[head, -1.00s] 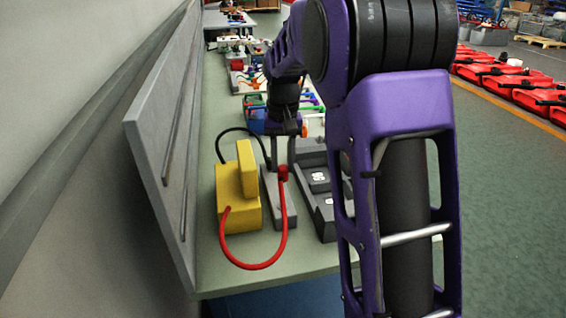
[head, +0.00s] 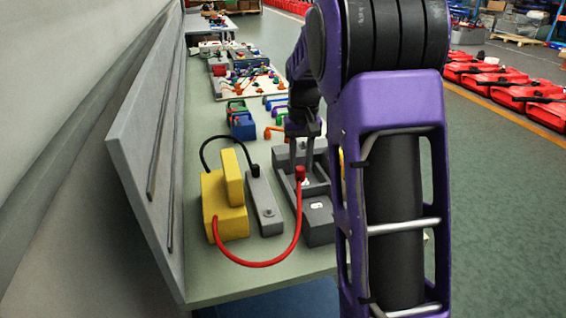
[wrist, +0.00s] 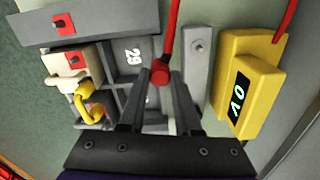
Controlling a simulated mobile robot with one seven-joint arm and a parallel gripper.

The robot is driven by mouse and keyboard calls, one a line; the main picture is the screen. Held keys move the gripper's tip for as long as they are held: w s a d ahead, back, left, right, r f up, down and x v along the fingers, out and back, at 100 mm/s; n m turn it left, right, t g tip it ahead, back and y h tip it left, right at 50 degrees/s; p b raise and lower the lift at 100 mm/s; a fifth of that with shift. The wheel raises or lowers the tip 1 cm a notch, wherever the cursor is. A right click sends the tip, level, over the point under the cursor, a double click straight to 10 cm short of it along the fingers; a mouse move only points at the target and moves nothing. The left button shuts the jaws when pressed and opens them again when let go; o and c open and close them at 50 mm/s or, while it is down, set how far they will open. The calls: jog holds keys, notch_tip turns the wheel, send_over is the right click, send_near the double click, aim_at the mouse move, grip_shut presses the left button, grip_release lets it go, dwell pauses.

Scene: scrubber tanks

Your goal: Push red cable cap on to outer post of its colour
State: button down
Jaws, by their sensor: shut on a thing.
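The red cable cap (head: 300,175) is held between the fingertips of my gripper (head: 298,165). In the wrist view the cap (wrist: 160,73) sits between the two dark fingers, with its red cable (wrist: 172,30) running up. The cable loops back to the yellow block (head: 226,220). The cap is over the grey compartmented tray (wrist: 115,75), right of the grey bar (head: 263,200), apparently raised. Red squares show on a dark grey block (wrist: 63,24) and on a cream block (wrist: 75,62); whether they mark posts is unclear. The cap's underside is hidden.
A black cap (head: 253,169) on a black cable sits at the bar's far end; the bar's near post (head: 268,212) is bare. A yellow handle (wrist: 88,100) rises from the cream block. A grey panel (head: 145,150) stands along the left. Coloured parts crowd the bench beyond.

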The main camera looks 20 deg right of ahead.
jog(key=d, duration=0.5)
jog(key=d+p, duration=0.1)
jog(key=d, duration=1)
jog(key=shift+s+d, duration=0.4)
jog(key=shift+f+b, duration=1)
jog(key=shift+f, duration=1.25)
jog(key=shift+f, duration=0.2)
jog(key=shift+f, duration=0.75)
jog(key=shift+c, duration=0.2)
grip_release()
